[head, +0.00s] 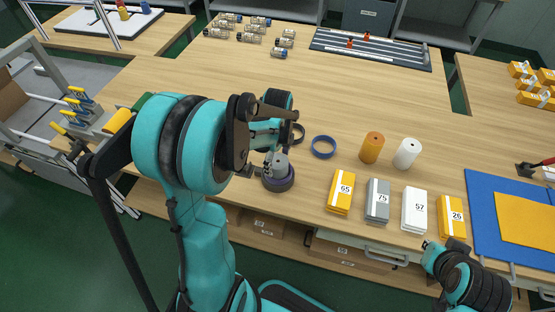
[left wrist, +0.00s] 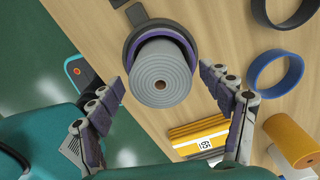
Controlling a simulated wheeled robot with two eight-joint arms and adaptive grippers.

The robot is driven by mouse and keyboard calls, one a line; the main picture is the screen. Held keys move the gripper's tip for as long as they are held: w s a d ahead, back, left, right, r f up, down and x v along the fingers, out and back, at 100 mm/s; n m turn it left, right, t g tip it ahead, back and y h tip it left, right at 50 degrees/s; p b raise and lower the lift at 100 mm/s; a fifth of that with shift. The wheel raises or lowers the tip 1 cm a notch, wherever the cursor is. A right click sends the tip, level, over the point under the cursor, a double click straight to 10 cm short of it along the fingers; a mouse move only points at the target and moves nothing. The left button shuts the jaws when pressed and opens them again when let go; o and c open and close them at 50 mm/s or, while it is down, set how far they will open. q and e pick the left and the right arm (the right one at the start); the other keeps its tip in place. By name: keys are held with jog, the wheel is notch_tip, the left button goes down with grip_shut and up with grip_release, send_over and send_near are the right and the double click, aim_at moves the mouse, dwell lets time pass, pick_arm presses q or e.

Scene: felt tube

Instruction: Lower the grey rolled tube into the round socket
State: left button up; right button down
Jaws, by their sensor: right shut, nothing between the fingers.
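The grey rolled tube (head: 277,163) stands upright at the near side of the table, in a round purple-and-dark socket (head: 278,184). In the left wrist view the spiral end of the tube (left wrist: 160,78) faces the camera, and the purple rim (left wrist: 189,47) curves around its far side. How deep the tube sits is hidden. My left gripper (head: 268,150) is open above the tube; its fingers are on either side with gaps, not closed on it. My right gripper (head: 457,244) is shut and empty at the table's near edge, by the yellow box marked 26.
A dark ring (head: 298,134) and a blue ring (head: 323,147) lie right of the socket. Orange (head: 371,148) and white (head: 406,153) rolls stand further right. Numbered boxes (head: 341,191) line the near edge. The middle of the table is clear.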

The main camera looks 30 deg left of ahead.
pick_arm(q)
notch_tip(320, 180, up, 12)
jog(key=s+d+f+n+t+b, duration=0.3)
jog(key=s+d+n+t, duration=0.4)
jog(key=n, duration=1.1)
jog(key=s+d, duration=0.3)
jog(key=s, duration=0.1)
jog(key=shift+d, duration=0.4)
dwell(0.4)
